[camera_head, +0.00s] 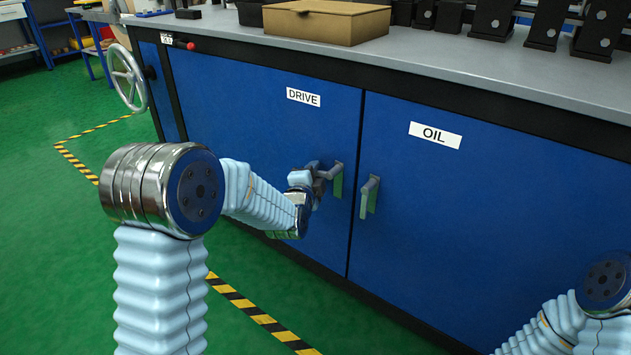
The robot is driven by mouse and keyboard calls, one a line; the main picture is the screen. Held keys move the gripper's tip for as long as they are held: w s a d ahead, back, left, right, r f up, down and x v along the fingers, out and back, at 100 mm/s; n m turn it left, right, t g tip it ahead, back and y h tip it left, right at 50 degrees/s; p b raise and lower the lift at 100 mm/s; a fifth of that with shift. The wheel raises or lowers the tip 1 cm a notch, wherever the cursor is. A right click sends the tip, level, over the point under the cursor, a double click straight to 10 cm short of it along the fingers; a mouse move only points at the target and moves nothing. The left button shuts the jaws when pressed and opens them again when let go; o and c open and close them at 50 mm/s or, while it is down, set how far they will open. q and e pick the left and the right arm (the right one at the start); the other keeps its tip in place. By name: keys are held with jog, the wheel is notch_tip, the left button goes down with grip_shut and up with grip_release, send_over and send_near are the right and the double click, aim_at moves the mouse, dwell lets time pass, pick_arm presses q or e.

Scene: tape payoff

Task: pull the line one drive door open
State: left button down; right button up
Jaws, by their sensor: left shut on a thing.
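The blue drive door (262,135) carries a white DRIVE label and looks closed, flush with the cabinet front.
The OIL door (450,215) is to the right, closed, with its own handle (369,196) close by. A handwheel (128,78) sticks out at the cabinet's left. A cardboard box (326,22) stands on the grey top (430,55). Green floor (60,240) with striped tape is clear in front.

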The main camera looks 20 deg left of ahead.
pick_arm(q)
jog(key=shift+r+m+t+b, duration=0.4)
jog(key=shift+r+m, duration=0.15)
jog(key=shift+m, duration=0.65)
pick_arm(e)
jog(key=shift+f, duration=0.45)
pick_arm(q)
jog(key=shift+a, duration=0.1)
